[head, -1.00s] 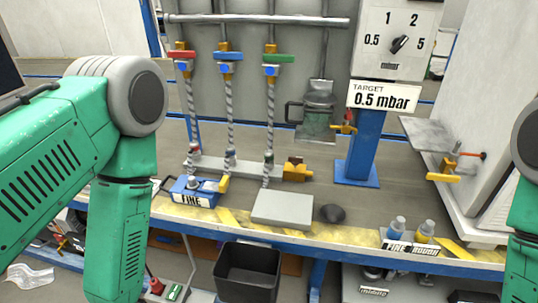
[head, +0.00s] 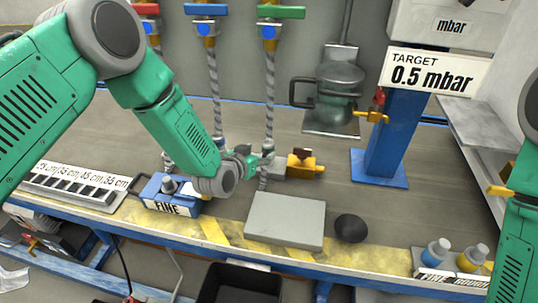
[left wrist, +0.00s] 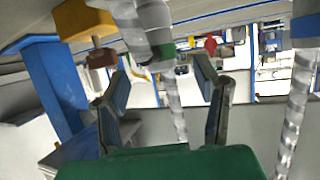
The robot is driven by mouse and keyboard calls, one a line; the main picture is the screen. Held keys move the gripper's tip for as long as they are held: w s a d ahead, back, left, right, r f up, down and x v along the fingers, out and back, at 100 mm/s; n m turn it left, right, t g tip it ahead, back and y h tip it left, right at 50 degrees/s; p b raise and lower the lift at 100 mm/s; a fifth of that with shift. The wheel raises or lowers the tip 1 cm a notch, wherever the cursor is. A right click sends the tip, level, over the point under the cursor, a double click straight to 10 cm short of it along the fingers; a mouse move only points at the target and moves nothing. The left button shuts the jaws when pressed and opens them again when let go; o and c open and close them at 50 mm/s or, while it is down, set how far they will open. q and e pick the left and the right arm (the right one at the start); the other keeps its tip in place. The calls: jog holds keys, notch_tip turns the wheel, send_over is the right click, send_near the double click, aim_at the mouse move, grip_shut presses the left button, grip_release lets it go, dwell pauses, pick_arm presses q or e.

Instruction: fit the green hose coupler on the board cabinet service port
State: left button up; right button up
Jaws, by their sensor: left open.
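The green-marked hose (head: 268,90) hangs from a valve with a green handle (head: 281,12). Its lower end, with the coupler, is at the pale rack strip, partly behind my left gripper. My left gripper (head: 250,158) reaches in from the left beside it, fingers apart. In the left wrist view a twisted hose (left wrist: 174,115) with a green band (left wrist: 167,52) passes between the open fingers (left wrist: 163,78); contact cannot be told. The service port is not clearly identifiable; a yellow fitting (head: 499,191) shows at the right cabinet, partly hidden by my right arm. My right gripper is out of view.
A blue-marked hose (head: 214,90) hangs close on the left. A yellow valve block (head: 302,164) sits right of the rack. A grey plate (head: 286,220) and dark round object (head: 351,228) lie in front. A blue post (head: 394,135) stands at right.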

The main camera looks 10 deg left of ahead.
aim_at(265, 149)
pick_arm(q)
jog(key=shift+w+f, duration=0.35)
jog(key=shift+w, duration=0.25)
jog(key=b+x, duration=0.2)
jog(key=x, duration=0.2)
jog(key=shift+w+d+f, duration=0.1)
jog(key=shift+w+f, duration=0.05)
jog(key=shift+w+d, duration=0.1)
jog(key=shift+w, duration=0.05)
jog(key=shift+d, duration=0.1)
grip_shut()
